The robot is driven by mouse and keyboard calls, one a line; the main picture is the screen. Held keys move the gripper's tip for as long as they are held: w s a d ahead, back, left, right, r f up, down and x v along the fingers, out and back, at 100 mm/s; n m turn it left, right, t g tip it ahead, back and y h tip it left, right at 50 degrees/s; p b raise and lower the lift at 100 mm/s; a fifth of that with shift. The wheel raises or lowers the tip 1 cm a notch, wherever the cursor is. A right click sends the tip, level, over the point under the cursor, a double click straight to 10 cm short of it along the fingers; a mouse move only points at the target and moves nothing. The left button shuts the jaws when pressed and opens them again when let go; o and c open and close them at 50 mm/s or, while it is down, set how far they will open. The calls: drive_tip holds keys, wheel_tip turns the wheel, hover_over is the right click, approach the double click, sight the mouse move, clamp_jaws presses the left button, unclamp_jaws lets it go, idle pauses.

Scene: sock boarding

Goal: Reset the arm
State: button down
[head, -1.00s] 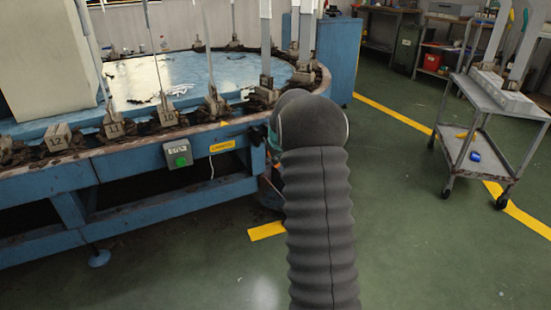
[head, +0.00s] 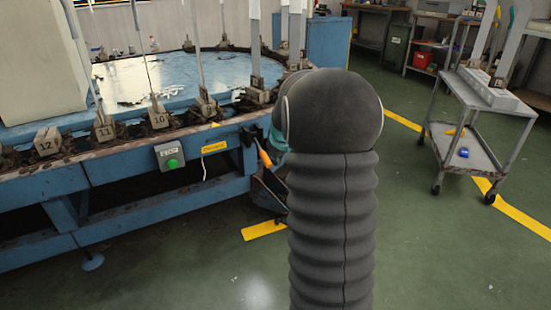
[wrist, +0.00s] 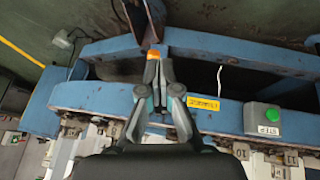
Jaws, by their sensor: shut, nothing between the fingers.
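In the wrist view the machine's blue frame (wrist: 240,55) lies behind the fingers. I cannot tell whether they touch it.
A STEP box (head: 170,157) with a green button is on the machine's rim, also seen in the wrist view (wrist: 262,118). Numbered clamps hold upright boards around the rim. A grey trolley (head: 470,150) stands at right. Green floor (head: 430,250) between is clear.

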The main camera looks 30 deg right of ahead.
idle(0.5)
drive_tip(key=s+a+f+m+g+y, duration=0.1)
drive_tip(key=s+a+f+m+g, duration=0.15)
drive_tip(key=s+a, duration=0.55)
drive_tip(key=s+a+r+t+p, duration=0.1)
drive_tip(key=s+a+r+p, duration=0.1)
drive_tip(key=s+a+r, duration=0.3)
drive_tip(key=s+a+r+n+p, duration=0.1)
drive_tip(key=s+a+r+p, duration=0.1)
drive_tip(key=s+a+r, duration=0.4)
drive_tip(key=s+a+r+t+p, duration=0.1)
drive_tip(key=s+a+r, duration=0.4)
drive_tip(key=s, duration=0.9)
drive_tip(key=shift+a+r+n+t+y+p, duration=0.25)
drive_tip(key=shift+a+n+t+y+p, duration=0.15)
drive_tip(key=shift+a, duration=0.8)
